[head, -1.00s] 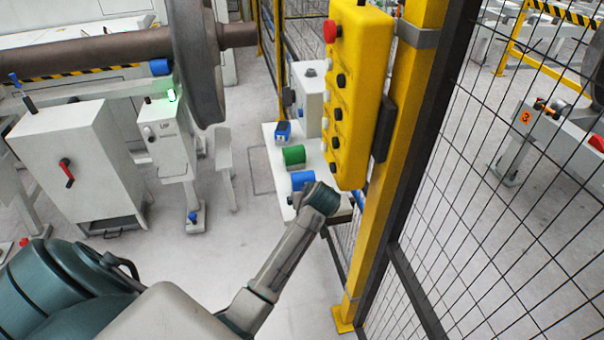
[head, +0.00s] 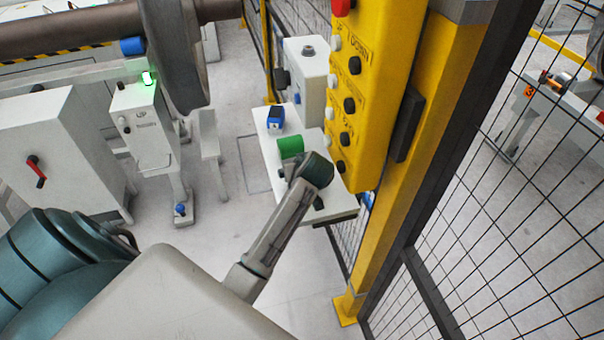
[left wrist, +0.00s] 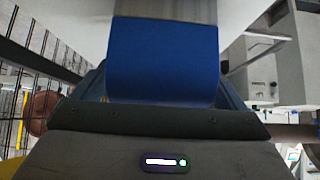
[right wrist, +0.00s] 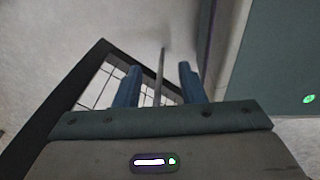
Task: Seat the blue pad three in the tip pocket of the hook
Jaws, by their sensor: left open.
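A blue pad (left wrist: 162,60) fills the middle of the left wrist view, between the fingers of my left gripper (left wrist: 162,92). The fingers are open on either side of it, and a shiny grey surface shows above it. In the head view, the end of my left arm (head: 312,172) is over the white shelf (head: 262,160) and hides the spot beside the green pad (head: 290,146). The left fingers are hidden there. My right gripper (right wrist: 158,80) is open and empty. I cannot make out the hook or its tip pocket for certain.
A yellow button box (head: 372,90) on a yellow post (head: 425,150) stands close right of my left arm, with mesh fencing beyond. A small blue block (head: 275,120) and a grey box (head: 305,75) are at the shelf's back. Another blue cylinder (head: 133,46) is near the axle.

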